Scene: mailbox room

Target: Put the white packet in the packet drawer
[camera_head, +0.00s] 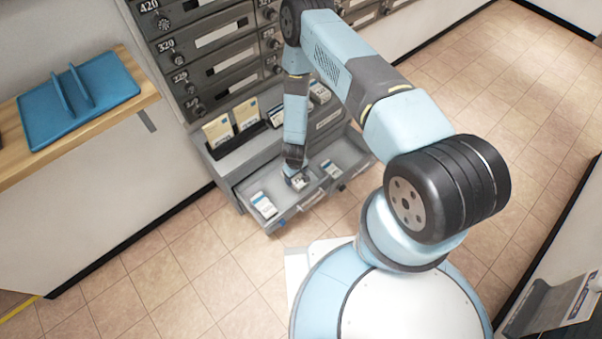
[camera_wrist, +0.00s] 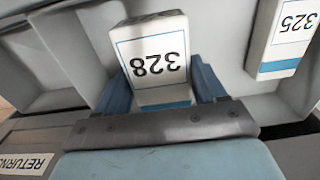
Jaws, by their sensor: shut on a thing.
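A white packet marked 328 (camera_wrist: 157,50) with a blue band is between the two fingers of my gripper (camera_wrist: 160,82), which is shut on it. In the head view my gripper (camera_head: 296,172) points down into the open grey drawer (camera_head: 245,200), near its middle, with the packet (camera_head: 300,183) under it. I cannot tell whether the packet touches the drawer floor. A second white packet (camera_head: 264,205) lies in the drawer's left part, and another (camera_head: 331,168) lies in the right part. A packet marked 325 (camera_wrist: 285,35) shows in the wrist view.
Brown envelopes (camera_head: 219,131) stand in slots behind the drawer, below the numbered mailboxes (camera_head: 215,60). A RETURNS label (camera_wrist: 25,164) shows in the wrist view. A wooden counter (camera_head: 140,88) with a blue tray (camera_head: 95,105) is at the left. Tiled floor is clear at the right.

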